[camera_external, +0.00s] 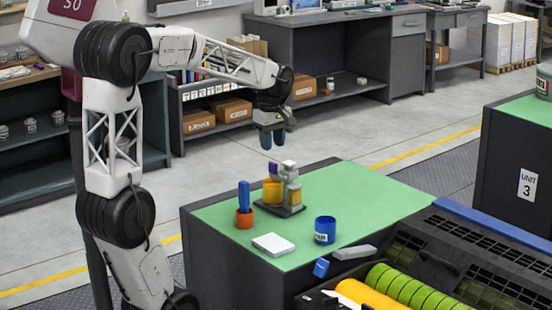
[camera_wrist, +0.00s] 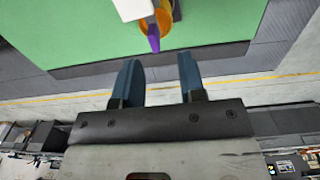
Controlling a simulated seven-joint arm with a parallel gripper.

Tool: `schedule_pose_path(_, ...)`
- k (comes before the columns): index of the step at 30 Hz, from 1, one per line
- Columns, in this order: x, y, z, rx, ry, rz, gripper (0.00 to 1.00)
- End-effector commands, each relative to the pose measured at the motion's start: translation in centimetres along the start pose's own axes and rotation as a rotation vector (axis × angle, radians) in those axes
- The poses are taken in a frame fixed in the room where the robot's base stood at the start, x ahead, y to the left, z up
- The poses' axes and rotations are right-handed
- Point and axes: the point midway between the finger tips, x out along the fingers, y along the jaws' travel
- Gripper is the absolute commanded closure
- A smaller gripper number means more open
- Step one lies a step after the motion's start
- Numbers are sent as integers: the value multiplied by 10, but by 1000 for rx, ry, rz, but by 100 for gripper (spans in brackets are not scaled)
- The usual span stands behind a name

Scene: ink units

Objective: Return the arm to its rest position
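My gripper (camera_external: 272,139) hangs in the air beyond the far edge of the green-topped bench (camera_external: 365,205), with its fingers pointing down. In the wrist view its two blue fingers (camera_wrist: 157,84) stand apart with nothing between them, so it is open and empty. My white arm reaches across from the left. On the bench a dark tray (camera_external: 294,211) holds an orange container with a purple top (camera_external: 272,188) and a grey-topped piece (camera_external: 290,180) beside it. The orange container (camera_wrist: 162,14) and its purple part (camera_wrist: 153,36) show ahead of the fingers in the wrist view.
An orange cup (camera_external: 244,219) with a blue object (camera_external: 243,195) upright in it, a white block (camera_external: 273,244) and a blue cup (camera_external: 325,230) stand on the bench. A machine with green and yellow rollers (camera_external: 410,290) adjoins its front. Open floor lies behind the bench.

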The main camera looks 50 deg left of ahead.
Motion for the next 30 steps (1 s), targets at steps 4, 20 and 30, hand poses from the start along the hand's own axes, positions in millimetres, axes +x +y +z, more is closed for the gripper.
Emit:
schedule_pose_path(4, 1, -20, 26, 170, 7, 23, 63)
schedule_pose_path(20, 31, -134, 130, 1072, 85, 132, 63)
schedule_pose_path(30, 59, -191, 162, 1513, 150, 175, 63)
